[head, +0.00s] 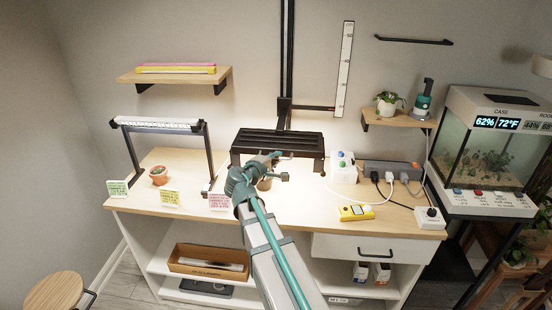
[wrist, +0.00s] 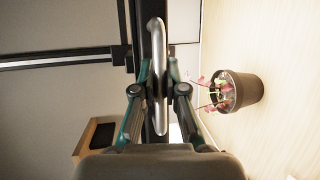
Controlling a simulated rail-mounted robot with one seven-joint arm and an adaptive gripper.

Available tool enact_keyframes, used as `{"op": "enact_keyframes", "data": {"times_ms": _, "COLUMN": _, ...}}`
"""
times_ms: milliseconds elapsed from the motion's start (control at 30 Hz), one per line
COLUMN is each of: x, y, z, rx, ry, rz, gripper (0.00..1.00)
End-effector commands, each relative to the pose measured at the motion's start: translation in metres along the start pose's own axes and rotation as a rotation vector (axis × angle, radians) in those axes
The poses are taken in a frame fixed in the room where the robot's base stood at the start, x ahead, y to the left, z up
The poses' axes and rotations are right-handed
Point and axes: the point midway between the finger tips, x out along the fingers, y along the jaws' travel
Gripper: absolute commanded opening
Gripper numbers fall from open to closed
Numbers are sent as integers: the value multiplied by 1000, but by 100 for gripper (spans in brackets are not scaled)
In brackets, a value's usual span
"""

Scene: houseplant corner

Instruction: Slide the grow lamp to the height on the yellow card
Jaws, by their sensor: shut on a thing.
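The black grow lamp (head: 278,142) hangs over the bench on a vertical rail (head: 288,50), with its carriage (head: 284,108) low on the rail. A thin pointer (head: 313,107) reaches right from the carriage to near the bottom of the white height scale (head: 345,70). My gripper (head: 274,166) is at the lamp's front edge. In the wrist view my gripper (wrist: 158,85) is shut on the silver lamp handle (wrist: 157,40). The yellow card (head: 171,199) stands at the bench's front left; its writing is too small to read.
A green card (head: 117,188) and a pink card (head: 219,201) stand beside the yellow one. A potted plant (wrist: 240,92) stands under the lamp. A second lamp (head: 158,124) is at left; a power strip (head: 392,172) and yellow meter (head: 356,212) are at right.

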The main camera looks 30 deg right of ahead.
Motion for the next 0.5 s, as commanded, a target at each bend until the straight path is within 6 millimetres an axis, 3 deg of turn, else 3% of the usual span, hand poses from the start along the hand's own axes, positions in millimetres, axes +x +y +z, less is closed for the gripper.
{"op": "enact_keyframes", "data": {"times_ms": 333, "x": 0, "y": -8, "z": 0, "rx": 2, "ry": -1, "rz": -12, "gripper": 0}}
{"op": "enact_keyframes", "data": {"times_ms": 367, "x": 0, "y": -8, "z": 0, "rx": 2, "ry": -1, "rz": -12, "gripper": 16}}
{"op": "enact_keyframes", "data": {"times_ms": 500, "x": 0, "y": -7, "z": 0, "rx": 2, "ry": -1, "rz": -10, "gripper": 37}}
